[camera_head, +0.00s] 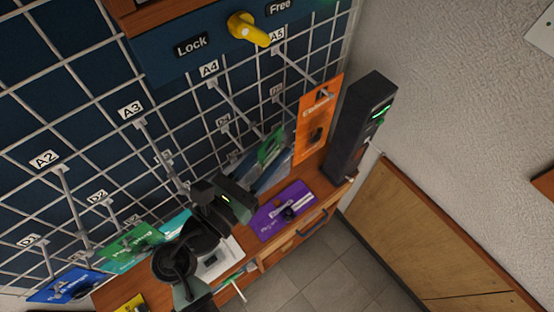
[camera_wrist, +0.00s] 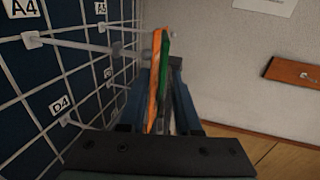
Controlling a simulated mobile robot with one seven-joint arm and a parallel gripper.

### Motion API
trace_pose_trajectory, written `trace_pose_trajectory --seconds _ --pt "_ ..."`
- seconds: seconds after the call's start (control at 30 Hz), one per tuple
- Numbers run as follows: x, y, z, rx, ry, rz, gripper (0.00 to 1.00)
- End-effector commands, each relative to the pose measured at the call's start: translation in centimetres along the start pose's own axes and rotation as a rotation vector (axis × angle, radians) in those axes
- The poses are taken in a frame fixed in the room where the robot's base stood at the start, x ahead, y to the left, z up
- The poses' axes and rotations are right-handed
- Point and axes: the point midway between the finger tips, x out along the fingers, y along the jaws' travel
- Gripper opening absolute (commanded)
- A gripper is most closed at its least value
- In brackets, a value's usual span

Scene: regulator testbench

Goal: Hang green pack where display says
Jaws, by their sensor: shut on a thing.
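The green pack (camera_head: 270,146) is held in my gripper (camera_head: 262,168), in front of the grid wall. In the wrist view the green pack (camera_wrist: 165,72) is edge-on between the fingers of my gripper (camera_wrist: 163,95), which is shut on it. An orange pack (camera_head: 316,120) hangs below the A5 label (camera_head: 277,36), just right of the green pack, and appears close beyond it in the wrist view (camera_wrist: 155,85). The A4 hook (camera_wrist: 75,45) sticks out to the left and looks bare. A small white device (camera_head: 212,262), partly behind my arm, has a screen too small to read.
A dark upright box (camera_head: 362,125) with a green light stands right of the orange pack. A purple pack (camera_head: 280,211) lies on the wooden bench. Green (camera_head: 132,243) and blue (camera_head: 66,286) packs are lower left. A yellow lever (camera_head: 247,29) sits between Lock and Free.

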Motion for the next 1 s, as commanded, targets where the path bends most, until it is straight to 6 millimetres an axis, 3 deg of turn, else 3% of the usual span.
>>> trace_pose_trajectory --seconds 0.6,1.0 --pt "0.9 3.3 -0.5 0.0 0.0 0.0 0.0" --pt "1.0 3.9 -0.8 0.0 -0.001 0.0 0.0"
